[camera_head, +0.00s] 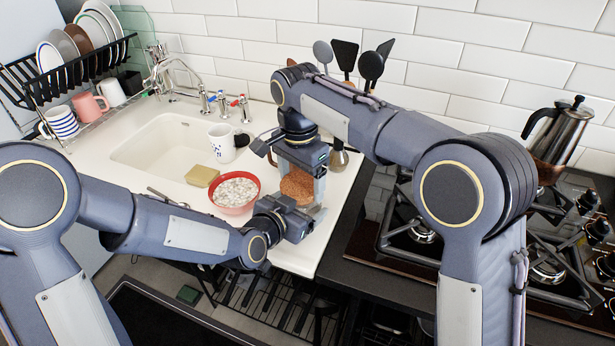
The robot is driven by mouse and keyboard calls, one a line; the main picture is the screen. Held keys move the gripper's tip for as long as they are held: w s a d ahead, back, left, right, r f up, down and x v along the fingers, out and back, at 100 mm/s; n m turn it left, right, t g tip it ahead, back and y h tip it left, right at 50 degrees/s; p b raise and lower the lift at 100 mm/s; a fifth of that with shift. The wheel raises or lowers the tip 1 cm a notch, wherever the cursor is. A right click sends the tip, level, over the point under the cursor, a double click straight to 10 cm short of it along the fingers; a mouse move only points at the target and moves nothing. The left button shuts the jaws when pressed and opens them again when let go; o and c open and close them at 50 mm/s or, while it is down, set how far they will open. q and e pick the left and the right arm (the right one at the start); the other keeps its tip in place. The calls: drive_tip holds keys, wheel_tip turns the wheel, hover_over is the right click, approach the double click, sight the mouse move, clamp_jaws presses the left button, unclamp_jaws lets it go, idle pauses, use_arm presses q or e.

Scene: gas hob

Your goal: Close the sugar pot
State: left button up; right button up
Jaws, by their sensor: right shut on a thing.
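A brown, cork-like round piece (297,187), which looks like the sugar pot's lid, is between the fingers of my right gripper (303,172). That gripper points down from above and is shut on it. My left gripper (312,214) reaches in from the left, just below the brown piece at the counter's front right. Its fingers are small and partly hidden, so I cannot tell whether they are open or hold the pot. The pot's body is not clearly visible behind the grippers, and I cannot tell whether the brown piece touches it.
A red bowl (217,208) of pale pieces, a yellow sponge (202,176) and a white mug (222,144) stand left of the grippers. A sink (160,140) lies further left.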

drive_tip(key=shift+f, duration=0.65)
drive_tip(key=o, duration=1)
use_arm(q)
drive_tip(key=shift+f, duration=0.1)
use_arm(e)
wheel_tip(320, 180, up, 12)
drive_tip(key=shift+s, duration=0.1)
use_arm(q)
drive_tip(key=o, duration=1.3)
use_arm(e)
drive_tip(key=shift+d, duration=0.1)
